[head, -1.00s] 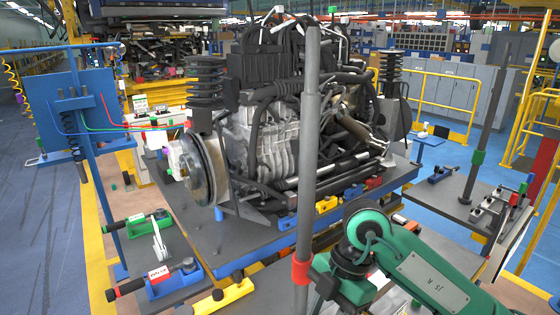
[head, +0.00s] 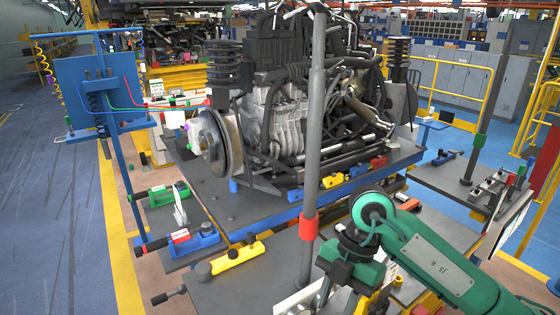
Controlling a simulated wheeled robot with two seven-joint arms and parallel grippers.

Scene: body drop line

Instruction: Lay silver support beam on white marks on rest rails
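My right arm, green with a dark wrist, comes in from the lower right. Its gripper (head: 322,292) points down near the bottom edge, beside the foot of the grey post, and its fingers are too dark and small to read. A pale silver piece (head: 294,301) shows at the bottom edge beside that gripper. It is cut off by the frame, so I cannot tell whether it is the silver support beam or whether the gripper touches it. I cannot make out rest rails with white marks. My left gripper is not in view.
A grey upright post (head: 312,160) with a red collar stands in front of the engine (head: 290,105) on its blue-edged platform (head: 255,212). Blue (head: 195,244) and yellow (head: 232,258) fixtures lie left of the post. A grey side table (head: 445,180) stands right. Blue floor is clear far left.

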